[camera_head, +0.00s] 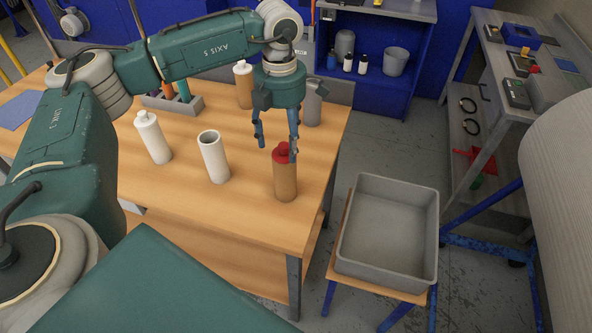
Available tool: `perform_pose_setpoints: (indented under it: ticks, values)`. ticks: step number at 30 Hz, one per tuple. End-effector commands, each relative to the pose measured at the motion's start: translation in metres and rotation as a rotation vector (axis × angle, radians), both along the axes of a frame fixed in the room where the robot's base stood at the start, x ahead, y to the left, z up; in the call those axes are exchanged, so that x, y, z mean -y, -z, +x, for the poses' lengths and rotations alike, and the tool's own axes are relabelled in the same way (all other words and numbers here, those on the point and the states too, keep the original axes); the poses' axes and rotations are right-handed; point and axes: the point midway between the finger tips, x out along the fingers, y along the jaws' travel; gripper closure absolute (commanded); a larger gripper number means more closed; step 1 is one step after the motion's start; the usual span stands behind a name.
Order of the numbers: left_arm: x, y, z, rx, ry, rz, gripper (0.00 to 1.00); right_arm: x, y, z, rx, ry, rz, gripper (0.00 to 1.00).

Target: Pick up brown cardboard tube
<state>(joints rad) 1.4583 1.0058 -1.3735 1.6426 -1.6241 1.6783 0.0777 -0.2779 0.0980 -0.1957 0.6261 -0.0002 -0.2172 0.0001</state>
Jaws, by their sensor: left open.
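A brown cylinder with a red top (285,181) stands upright near the table's right front edge; it looks like the brown cardboard tube, though its material is hard to tell. My left gripper (276,148) points down with its fingers apart and empty. Its fingertips show at the height of the red top in the picture, one to the left and one overlapping the top's right side. I cannot tell whether they touch it. A second brown container (243,88) with a pale cap stands farther back, left of the gripper. My right gripper is not in view.
A hollow white tube (214,160) and a white bottle (152,138) stand to the left on the wooden table (240,215). A grey cylinder (311,104) stands behind the gripper. An empty grey bin (388,268) sits on a low stand at the right.

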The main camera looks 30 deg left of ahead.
Motion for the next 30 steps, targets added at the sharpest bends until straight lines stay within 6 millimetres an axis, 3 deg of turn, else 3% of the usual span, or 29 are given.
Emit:
perform_pose_setpoints:
  ticks: [6, 9, 14, 21, 30]
  values:
    - [0.0, 0.031, -0.001, -0.003, 0.0, 0.001, 0.33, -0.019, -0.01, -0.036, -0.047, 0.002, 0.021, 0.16]
    - [0.001, 0.039, 0.0, 0.0, 0.001, 0.0, 0.33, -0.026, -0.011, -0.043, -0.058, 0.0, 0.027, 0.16]
    - [0.003, 0.052, 0.001, -0.004, 0.003, 0.0, 0.33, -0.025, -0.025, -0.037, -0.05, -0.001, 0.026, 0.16]
    - [0.004, 0.086, 0.004, -0.001, 0.001, 0.0, 0.33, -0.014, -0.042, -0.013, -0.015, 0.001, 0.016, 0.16]
    - [0.004, 0.093, 0.005, 0.001, 0.001, -0.001, 0.35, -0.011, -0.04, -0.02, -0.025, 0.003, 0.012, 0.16]
